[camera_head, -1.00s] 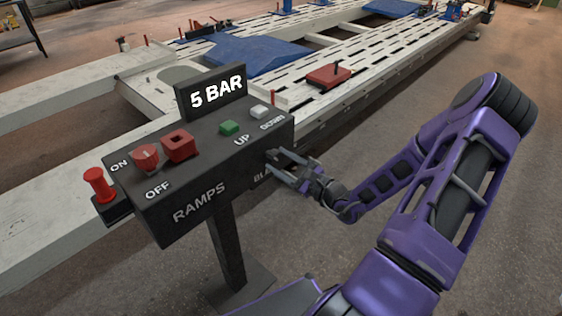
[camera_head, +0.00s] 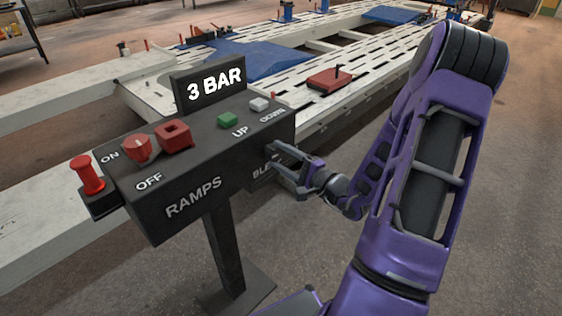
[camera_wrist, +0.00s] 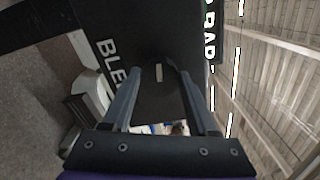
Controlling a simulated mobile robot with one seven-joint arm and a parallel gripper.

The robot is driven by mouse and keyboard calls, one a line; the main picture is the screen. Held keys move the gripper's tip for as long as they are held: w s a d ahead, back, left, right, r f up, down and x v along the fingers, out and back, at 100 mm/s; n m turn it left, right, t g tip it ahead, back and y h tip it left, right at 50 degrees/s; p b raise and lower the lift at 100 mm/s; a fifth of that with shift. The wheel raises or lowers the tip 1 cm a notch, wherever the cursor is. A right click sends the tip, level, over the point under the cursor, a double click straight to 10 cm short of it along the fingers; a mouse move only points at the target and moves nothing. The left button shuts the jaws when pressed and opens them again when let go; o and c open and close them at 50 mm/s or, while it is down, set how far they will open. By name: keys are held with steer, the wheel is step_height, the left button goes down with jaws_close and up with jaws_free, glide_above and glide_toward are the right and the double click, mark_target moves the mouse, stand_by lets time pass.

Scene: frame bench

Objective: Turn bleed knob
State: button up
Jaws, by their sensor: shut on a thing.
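The bleed knob (camera_wrist: 160,88) is dark, with a pale mark on its face, beside the partly hidden "BLEED" lettering on the control box (camera_head: 185,205). In the head view it is mostly hidden by my fingers at the box's right-hand face. My gripper (camera_head: 275,158) is closed around the knob. In the wrist view its two fingers stand on either side of it (camera_wrist: 160,75). The display (camera_head: 214,84) on top of the box reads "3 BAR".
The box carries a red ON/OFF switch (camera_head: 137,147), a red square part (camera_head: 174,137), a green UP button (camera_head: 227,119) and a pale DOWN button (camera_head: 259,104). A red plunger (camera_head: 87,174) stands at its left end. The white frame bench (camera_head: 310,90) lies behind.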

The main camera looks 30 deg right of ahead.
steer(key=shift+d+n, duration=0.1)
steer(key=shift+n, duration=0.3)
steer(key=o, duration=1.4)
steer(key=shift+c, duration=0.2)
steer(key=v, duration=1.7)
steer(key=shift+s, duration=0.2)
